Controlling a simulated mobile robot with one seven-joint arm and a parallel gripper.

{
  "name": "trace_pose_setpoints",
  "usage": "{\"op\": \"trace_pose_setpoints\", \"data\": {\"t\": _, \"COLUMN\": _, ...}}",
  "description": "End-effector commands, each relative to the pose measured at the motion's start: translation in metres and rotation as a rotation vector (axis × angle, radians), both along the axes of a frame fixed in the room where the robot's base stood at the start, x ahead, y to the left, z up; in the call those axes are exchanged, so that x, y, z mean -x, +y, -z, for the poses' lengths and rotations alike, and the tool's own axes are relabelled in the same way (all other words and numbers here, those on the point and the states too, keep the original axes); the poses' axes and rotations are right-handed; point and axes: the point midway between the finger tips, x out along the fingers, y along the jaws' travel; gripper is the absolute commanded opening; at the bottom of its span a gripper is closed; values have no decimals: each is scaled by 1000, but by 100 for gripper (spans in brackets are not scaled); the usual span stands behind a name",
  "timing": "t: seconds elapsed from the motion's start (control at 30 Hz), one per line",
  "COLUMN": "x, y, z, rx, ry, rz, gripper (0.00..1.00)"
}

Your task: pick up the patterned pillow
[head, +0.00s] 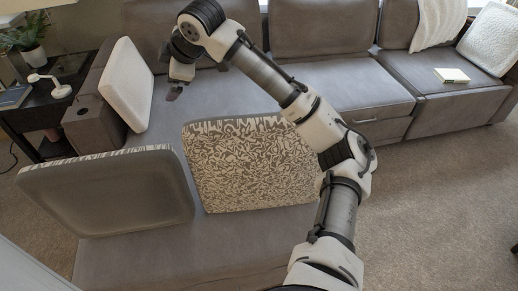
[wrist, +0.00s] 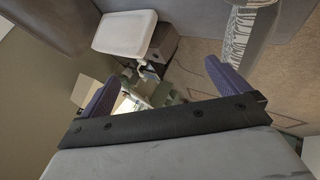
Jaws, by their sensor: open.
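The patterned pillow (head: 250,165), grey with white squiggles, leans on the grey sofa in the middle of the head view. My forearm crosses in front of its right edge. A second pillow (head: 105,200), with a plain grey face and a patterned edge, stands to its left. My gripper (head: 174,91) is above the sofa seat, beyond and to the left of the patterned pillow, apart from it. In the wrist view my gripper (wrist: 166,88) has its two purple fingers wide apart with no pillow between them. A patterned edge shows there at upper right; I cannot tell which pillow it belongs to.
A white pillow (head: 127,84) leans by the sofa's left armrest, also in the wrist view (wrist: 124,32). A dark side table (head: 50,110) with a white lamp stands left. A book (head: 451,75) and white throw lie on the right sofa section. Carpet is clear at right.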

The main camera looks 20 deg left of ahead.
Motion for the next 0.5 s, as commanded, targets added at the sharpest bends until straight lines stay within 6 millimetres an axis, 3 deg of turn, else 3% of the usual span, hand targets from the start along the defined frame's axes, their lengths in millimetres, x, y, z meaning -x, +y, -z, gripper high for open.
{"op": "trace_pose_setpoints", "data": {"t": 0.03, "x": -24, "y": -39, "z": 14, "rx": 150, "ry": 23, "rz": 37, "gripper": 100}}
{"op": "trace_pose_setpoints", "data": {"t": 0.1, "x": -41, "y": -89, "z": 25, "rx": 333, "ry": 81, "rz": 60, "gripper": 100}}
{"op": "trace_pose_setpoints", "data": {"t": 0.23, "x": -54, "y": -163, "z": 27, "rx": 565, "ry": 187, "rz": 78, "gripper": 100}}
{"op": "trace_pose_setpoints", "data": {"t": 0.33, "x": -56, "y": -196, "z": 24, "rx": 659, "ry": 244, "rz": 79, "gripper": 100}}
{"op": "trace_pose_setpoints", "data": {"t": 0.5, "x": -55, "y": -212, "z": 37, "rx": 704, "ry": 279, "rz": 74, "gripper": 100}}
